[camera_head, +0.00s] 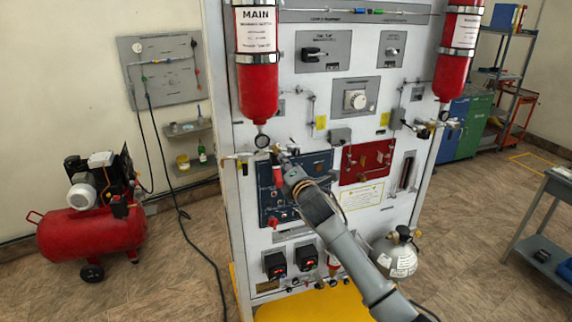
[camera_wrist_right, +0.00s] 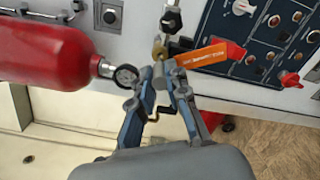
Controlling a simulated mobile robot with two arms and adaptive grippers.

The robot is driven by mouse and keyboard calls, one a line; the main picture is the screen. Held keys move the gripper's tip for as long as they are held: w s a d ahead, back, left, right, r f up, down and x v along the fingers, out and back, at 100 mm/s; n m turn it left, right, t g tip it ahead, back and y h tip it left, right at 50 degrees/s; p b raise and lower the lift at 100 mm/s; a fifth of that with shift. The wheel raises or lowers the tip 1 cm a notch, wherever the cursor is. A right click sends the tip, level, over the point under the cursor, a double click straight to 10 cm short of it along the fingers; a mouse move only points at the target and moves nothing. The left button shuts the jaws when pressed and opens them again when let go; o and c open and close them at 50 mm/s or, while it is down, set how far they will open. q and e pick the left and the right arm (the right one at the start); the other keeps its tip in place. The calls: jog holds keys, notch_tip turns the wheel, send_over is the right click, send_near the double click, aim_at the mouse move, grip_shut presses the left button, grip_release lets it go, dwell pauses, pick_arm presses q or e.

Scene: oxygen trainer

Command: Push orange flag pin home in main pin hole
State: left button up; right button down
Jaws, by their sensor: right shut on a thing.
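The orange flag (camera_wrist_right: 212,54) of the pin shows in the wrist view, sticking out to the right from my fingertips. In the head view the flag (camera_head: 277,176) hangs just left of the gripper. My right gripper (camera_wrist_right: 165,78) is shut on the flag pin, at the valve fittings below the red MAIN cylinder (camera_head: 257,85). In the head view the gripper (camera_head: 281,158) partly covers these fittings. A brass fitting (camera_wrist_right: 159,50) lies just beyond the fingertips. The pin hole is hidden, and I cannot tell how deep the pin sits. My left gripper is out of view.
A round gauge (camera_wrist_right: 126,76) is close left of the fingers, beside the red cylinder (camera_wrist_right: 45,55). A black knob (camera_wrist_right: 171,20) is above. The blue switch panel (camera_wrist_right: 265,40) is to the right. A second red cylinder (camera_head: 459,50) hangs at the trainer's right.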

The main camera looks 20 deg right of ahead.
jog(key=shift+w+a+r+b, duration=0.1)
jog(key=shift+w+b, duration=0.85)
jog(key=shift+w, duration=1.05)
jog(key=c, duration=1.2)
grip_release()
jog(key=shift+s, duration=0.1)
jog(key=s, duration=1.1)
jog(key=shift+s+d, duration=0.2)
jog(key=shift+s, duration=0.2)
